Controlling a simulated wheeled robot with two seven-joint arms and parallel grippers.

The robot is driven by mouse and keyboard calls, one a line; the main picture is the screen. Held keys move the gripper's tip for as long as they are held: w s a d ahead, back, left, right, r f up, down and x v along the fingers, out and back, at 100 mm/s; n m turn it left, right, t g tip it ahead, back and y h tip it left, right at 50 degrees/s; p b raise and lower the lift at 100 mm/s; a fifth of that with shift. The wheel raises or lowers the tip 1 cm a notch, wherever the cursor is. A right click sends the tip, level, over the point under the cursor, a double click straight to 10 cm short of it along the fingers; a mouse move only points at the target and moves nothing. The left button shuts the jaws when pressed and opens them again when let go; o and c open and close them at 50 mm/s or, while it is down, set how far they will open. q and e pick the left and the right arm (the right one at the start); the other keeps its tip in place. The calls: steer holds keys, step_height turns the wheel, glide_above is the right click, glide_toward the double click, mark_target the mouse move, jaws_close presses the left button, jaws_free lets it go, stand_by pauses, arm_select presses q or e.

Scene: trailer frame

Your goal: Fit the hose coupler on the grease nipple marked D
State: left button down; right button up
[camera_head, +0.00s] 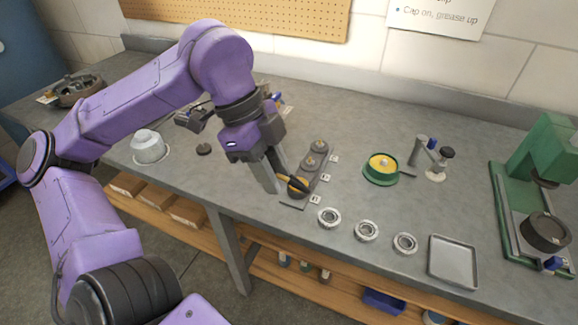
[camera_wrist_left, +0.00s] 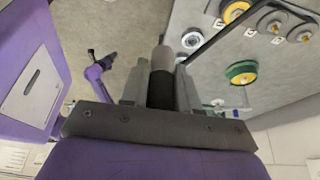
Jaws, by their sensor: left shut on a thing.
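My left gripper (camera_head: 272,180) is low over the left side of the dark nipple bar (camera_head: 316,168), near its front end. In the left wrist view its fingers are shut on a cylinder with a grey tip and black body (camera_wrist_left: 162,75), seemingly the hose coupler. The bar carries several round fittings with small tags; the front one is broad and yellow (camera_head: 299,188). The tag letters are too small to read, so I cannot tell which is D. The coupler's tip looks apart from the fittings. A small purple arm with a dark end (camera_wrist_left: 107,61), likely my right gripper, shows in the wrist view.
Right of the bar stand a green cup with yellow content (camera_head: 381,168) and a post with a blue handle (camera_head: 430,158). Several metal rings (camera_head: 366,231) and a tray (camera_head: 453,262) lie along the front edge. A green press (camera_head: 540,165) stands at the right.

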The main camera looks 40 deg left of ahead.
mark_target(271, 155)
arm_select(q)
steer(key=shift+s+d+r+p, duration=0.1)
steer(key=shift+s+r+p, duration=0.1)
steer(key=shift+r+p, duration=0.35)
steer(key=shift+s+r+p, duration=0.2)
steer(key=shift+s+r, duration=0.05)
steer(key=shift+r, duration=0.45)
steer(key=shift+s+d+r+p, duration=0.1)
steer(key=shift+s+r+p, duration=0.1)
steer(key=shift+r+p, duration=0.35)
steer(key=shift+r, duration=0.1)
